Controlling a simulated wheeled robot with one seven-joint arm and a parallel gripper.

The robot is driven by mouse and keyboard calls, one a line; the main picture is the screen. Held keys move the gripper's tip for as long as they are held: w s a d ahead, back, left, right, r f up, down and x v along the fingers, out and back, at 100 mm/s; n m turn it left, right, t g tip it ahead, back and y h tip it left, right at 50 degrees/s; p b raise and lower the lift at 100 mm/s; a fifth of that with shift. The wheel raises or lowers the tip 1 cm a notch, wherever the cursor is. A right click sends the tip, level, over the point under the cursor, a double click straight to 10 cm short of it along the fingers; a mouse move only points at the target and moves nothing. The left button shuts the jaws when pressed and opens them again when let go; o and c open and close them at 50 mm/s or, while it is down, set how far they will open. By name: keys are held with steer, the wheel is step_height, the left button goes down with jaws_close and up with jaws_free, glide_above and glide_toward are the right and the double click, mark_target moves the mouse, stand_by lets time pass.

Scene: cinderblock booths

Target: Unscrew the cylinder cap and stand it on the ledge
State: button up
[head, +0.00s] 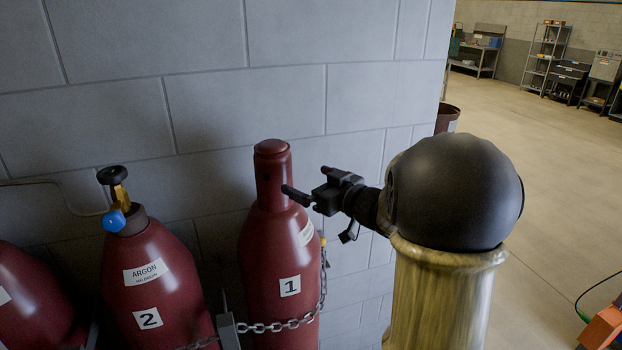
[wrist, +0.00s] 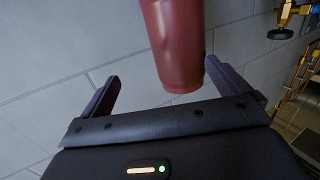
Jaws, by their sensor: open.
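The cylinder cap (head: 272,178) is a dark red, round-topped sleeve upright on the red cylinder labelled 1 (head: 275,265). My gripper (head: 306,180) is open and empty just right of the cap in the head view. In the wrist view the cap (wrist: 176,42) hangs down from the top edge, its end between the lines of the two spread fingers, closer to the right finger. My gripper (wrist: 161,72) shows no clear contact with it. I cannot make out a ledge in either view.
A red argon cylinder labelled 2 (head: 150,285), with a bare valve (head: 118,190) and blue knob, stands to the left. A chain (head: 280,327) crosses the cylinders' front. A block wall (head: 210,110) stands close behind. Open floor (head: 545,190) lies to the right.

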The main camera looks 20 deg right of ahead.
mark_target(272, 143)
steer(key=shift+s+a+r+n+g+y, duration=0.2)
steer(key=shift+s+r+n+y, duration=0.25)
steer(key=shift+y, duration=0.3)
steer(key=shift+s+a+r+n+g+y, duration=0.1)
steer(key=shift+s+r+n+g+y, duration=0.2)
steer(key=shift+n+y, duration=0.35)
steer(key=shift+w+r, duration=0.1)
steer(key=shift+p+x, duration=0.55)
steer(key=shift+x, duration=4.9)
steer(key=shift+r, duration=0.1)
steer(key=c, duration=1.3)
steer(key=o, duration=0.7)
steer(key=shift+r, duration=0.1)
steer(key=shift+c, duration=0.2)
steer(key=c, duration=0.6)
steer(key=shift+r+p, duration=3.45)
steer(key=shift+r, duration=0.55)
